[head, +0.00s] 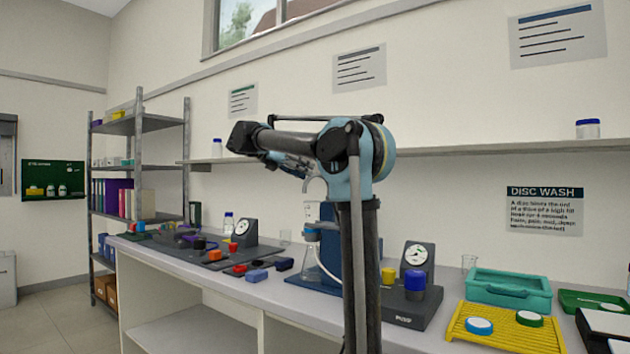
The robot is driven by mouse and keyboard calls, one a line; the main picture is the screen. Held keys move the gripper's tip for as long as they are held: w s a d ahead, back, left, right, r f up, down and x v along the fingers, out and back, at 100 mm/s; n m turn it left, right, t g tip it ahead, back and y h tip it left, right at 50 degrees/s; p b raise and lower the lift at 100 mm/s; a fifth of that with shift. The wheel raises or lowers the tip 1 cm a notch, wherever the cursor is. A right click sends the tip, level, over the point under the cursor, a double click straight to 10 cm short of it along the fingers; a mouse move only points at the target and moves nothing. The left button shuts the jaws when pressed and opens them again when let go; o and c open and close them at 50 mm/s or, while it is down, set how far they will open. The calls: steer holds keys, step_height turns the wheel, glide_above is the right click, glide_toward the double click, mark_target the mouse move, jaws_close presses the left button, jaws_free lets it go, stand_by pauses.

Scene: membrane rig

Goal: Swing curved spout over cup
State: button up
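A pale curved spout (315,184) shows just below my forearm, above a rig with a blue back plate (328,226) and a clear conical flask (311,262). My arm's upright hides the right side of this rig. A small clear glass cup (285,237) stands on the bench to the left of the rig; the spout is not over it. My gripper (291,163) is partly hidden under my forearm, close to the spout in the picture. I cannot tell whether it touches the spout or how its fingers stand.
The white bench (180,262) carries a dial gauge (243,233), coloured blocks and dark plates on the left. To the right are another gauge (416,257), a teal tray (509,287) and a yellow rack (506,330). A wall shelf (470,147) runs behind my arm.

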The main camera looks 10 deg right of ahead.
steer(key=x, duration=0.5)
steer(key=shift+d+f, duration=0.15)
steer(key=shift+d, duration=0.25)
